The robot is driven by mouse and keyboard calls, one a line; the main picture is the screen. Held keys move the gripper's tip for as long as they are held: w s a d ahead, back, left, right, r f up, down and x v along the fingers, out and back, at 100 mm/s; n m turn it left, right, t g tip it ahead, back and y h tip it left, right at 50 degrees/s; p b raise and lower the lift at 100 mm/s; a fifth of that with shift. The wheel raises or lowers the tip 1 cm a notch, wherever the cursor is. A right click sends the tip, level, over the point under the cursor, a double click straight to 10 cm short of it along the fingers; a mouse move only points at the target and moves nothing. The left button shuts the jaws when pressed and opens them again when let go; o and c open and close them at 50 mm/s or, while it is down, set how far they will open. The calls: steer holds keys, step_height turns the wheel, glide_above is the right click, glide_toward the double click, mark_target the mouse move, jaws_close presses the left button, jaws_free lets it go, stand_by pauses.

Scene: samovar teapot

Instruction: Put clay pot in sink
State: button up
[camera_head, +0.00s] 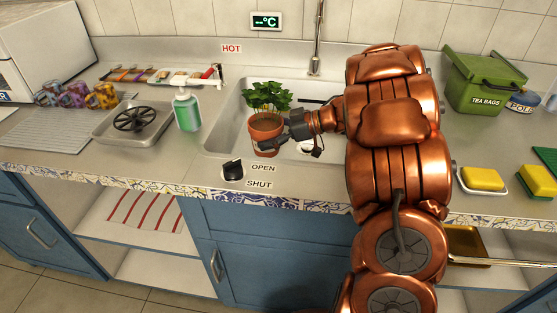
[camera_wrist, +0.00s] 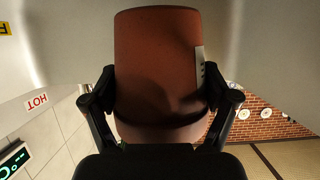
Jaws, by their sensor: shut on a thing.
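The clay pot (camera_head: 264,136) is terracotta with a leafy green plant (camera_head: 267,96) in it. My gripper (camera_head: 279,143) is shut on the pot from its right side, and the pot is upright. In the wrist view the clay pot (camera_wrist: 158,60) fills the middle, with a finger of my gripper (camera_wrist: 160,110) on each side of it. The pot shows over the sink basin (camera_head: 225,130), near its front left part. I cannot tell whether its base touches the sink floor.
A green soap bottle (camera_head: 187,112) stands left of the sink, beside a metal tray (camera_head: 118,135) with a black wheel. A black knob (camera_head: 233,170) sits at the sink's front edge. The faucet (camera_head: 318,40) rises behind. A green tea-bag box (camera_head: 482,83) and yellow sponge (camera_head: 483,179) are at right.

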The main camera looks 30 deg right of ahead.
mark_target(269, 155)
step_height(269, 155, down, 7)
steer(key=shift+b, duration=0.55)
steer(key=shift+f, duration=0.1)
steer(key=shift+s+f, duration=0.1)
steer(key=shift+f, duration=0.35)
